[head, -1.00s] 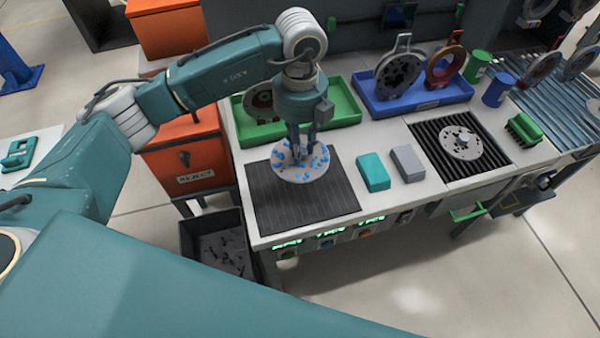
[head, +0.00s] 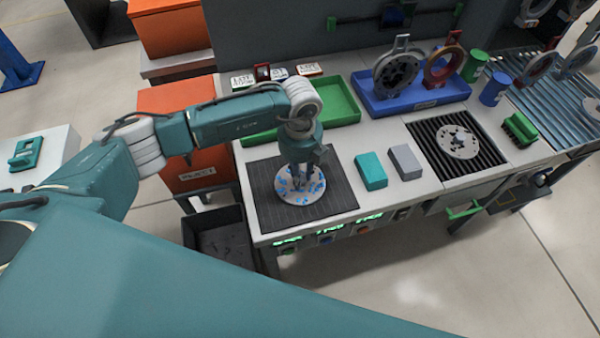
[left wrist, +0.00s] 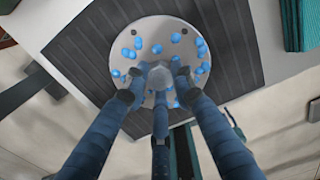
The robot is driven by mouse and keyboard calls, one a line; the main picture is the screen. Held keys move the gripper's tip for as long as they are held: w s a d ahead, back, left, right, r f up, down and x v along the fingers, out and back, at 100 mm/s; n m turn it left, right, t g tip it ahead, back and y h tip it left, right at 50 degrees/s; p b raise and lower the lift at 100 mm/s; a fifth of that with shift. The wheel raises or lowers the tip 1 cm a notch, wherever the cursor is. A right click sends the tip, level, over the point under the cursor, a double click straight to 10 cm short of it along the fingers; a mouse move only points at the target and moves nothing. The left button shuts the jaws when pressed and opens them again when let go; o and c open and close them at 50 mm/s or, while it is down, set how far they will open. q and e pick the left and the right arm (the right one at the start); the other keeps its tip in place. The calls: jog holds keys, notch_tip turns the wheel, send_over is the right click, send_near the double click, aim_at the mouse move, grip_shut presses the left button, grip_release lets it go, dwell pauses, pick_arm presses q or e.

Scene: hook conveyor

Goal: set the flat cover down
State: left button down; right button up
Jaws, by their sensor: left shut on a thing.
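The flat cover (head: 297,193) is a pale round disc with blue spots and a raised hub at its middle. My left gripper (head: 300,172) points down and is shut on the hub. The cover is level over the black ribbed mat (head: 338,196) near the left end of the bench; I cannot tell whether it touches the mat. In the left wrist view the gripper's fingers (left wrist: 158,80) close around the hub of the cover (left wrist: 155,33), and the mat (left wrist: 228,40) shows around its rim. My right gripper is out of view.
Teal (head: 371,171) and grey (head: 406,162) blocks stand right of the mat. Another disc (head: 458,142) lies on a ribbed pad (head: 433,150). Green (head: 345,105) and blue (head: 415,103) trays stand behind. A dark bin (head: 222,245) is below left, beside an orange reject box (head: 190,182).

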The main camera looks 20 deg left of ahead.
pick_arm(q)
jog(key=shift+f, duration=0.15)
jog(key=c, duration=1.5)
grip_release()
jog(key=shift+o, duration=0.3)
jog(key=shift+r, duration=0.2)
notch_tip(320, 180, up, 12)
jog(key=b, duration=0.3)
